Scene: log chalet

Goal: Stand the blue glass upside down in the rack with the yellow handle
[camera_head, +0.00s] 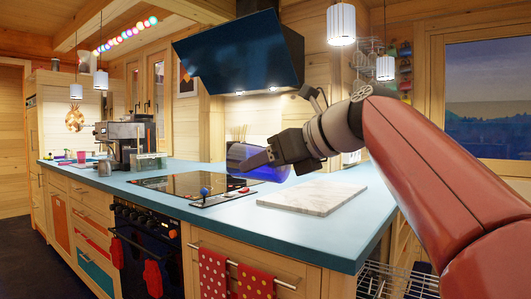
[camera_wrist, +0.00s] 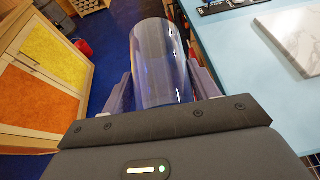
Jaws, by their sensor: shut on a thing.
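The blue glass (camera_wrist: 160,62) is clear blue and cylindrical. In the wrist view it sits between the two fingers of my gripper (camera_wrist: 163,88), which is shut on it. In the head view my gripper (camera_head: 250,164) holds the glass (camera_head: 268,174) above the counter, near the hob and the marble board. The glass lies on its side there, partly hidden by a finger. A wire rack (camera_head: 380,279) shows low at the right, below the counter's end, partly hidden by my arm. I cannot make out a yellow handle on it.
The blue counter (camera_head: 232,214) carries a marble board (camera_head: 312,196), a black hob (camera_head: 190,181) and a coffee machine (camera_head: 127,139). A dark hood (camera_head: 240,55) and a pendant lamp (camera_head: 341,24) hang above. Cabinets with yellow and orange panels (camera_wrist: 45,105) stand left in the wrist view.

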